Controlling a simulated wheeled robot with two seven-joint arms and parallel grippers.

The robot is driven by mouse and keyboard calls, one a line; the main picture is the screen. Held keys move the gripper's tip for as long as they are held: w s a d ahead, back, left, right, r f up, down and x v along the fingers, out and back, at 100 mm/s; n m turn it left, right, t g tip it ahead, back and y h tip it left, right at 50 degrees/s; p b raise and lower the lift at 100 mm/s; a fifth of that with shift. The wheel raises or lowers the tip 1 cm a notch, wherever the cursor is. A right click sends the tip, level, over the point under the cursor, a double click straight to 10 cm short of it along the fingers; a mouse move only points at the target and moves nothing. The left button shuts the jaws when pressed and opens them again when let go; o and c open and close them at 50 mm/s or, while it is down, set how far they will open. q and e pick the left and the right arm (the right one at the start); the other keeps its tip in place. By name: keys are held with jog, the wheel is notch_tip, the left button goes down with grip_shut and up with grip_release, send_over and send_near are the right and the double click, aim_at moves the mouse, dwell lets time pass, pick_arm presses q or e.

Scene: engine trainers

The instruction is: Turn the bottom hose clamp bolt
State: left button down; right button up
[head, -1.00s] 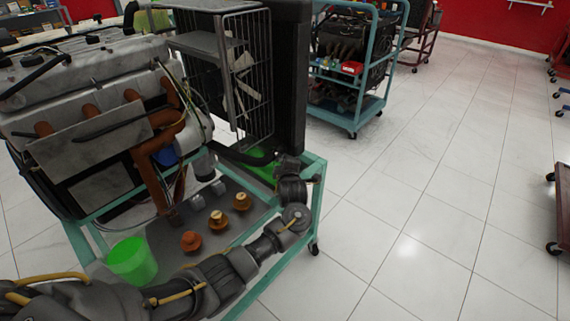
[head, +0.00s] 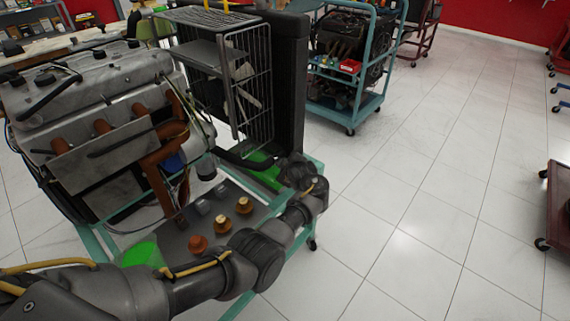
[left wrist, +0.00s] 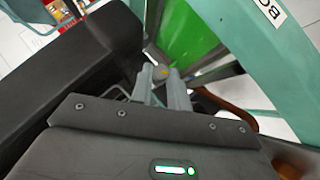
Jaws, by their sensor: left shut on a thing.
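The engine trainer (head: 95,90) stands at the left of the head view, with the tall dark radiator (head: 290,85) at its right end. My left arm reaches along the front of the teal cart to the radiator's lower end; its gripper is hidden in the head view. In the left wrist view my left gripper (left wrist: 164,84) has its fingers close together on a small grey piece with a yellow mark (left wrist: 161,73), which looks like the bottom hose clamp bolt. The clamp band cannot be made out. My right gripper is not in view.
The teal cart frame (left wrist: 228,28) and a green tray (left wrist: 190,35) are close beyond the fingers. Another engine cart (head: 345,105) stands behind.

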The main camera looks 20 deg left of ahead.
pick_arm(q)
jog(key=shift+g, duration=0.4)
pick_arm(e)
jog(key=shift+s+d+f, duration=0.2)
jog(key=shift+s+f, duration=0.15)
pick_arm(q)
jog(key=c, duration=1.3)
grip_release()
jog(key=shift+c, duration=0.2)
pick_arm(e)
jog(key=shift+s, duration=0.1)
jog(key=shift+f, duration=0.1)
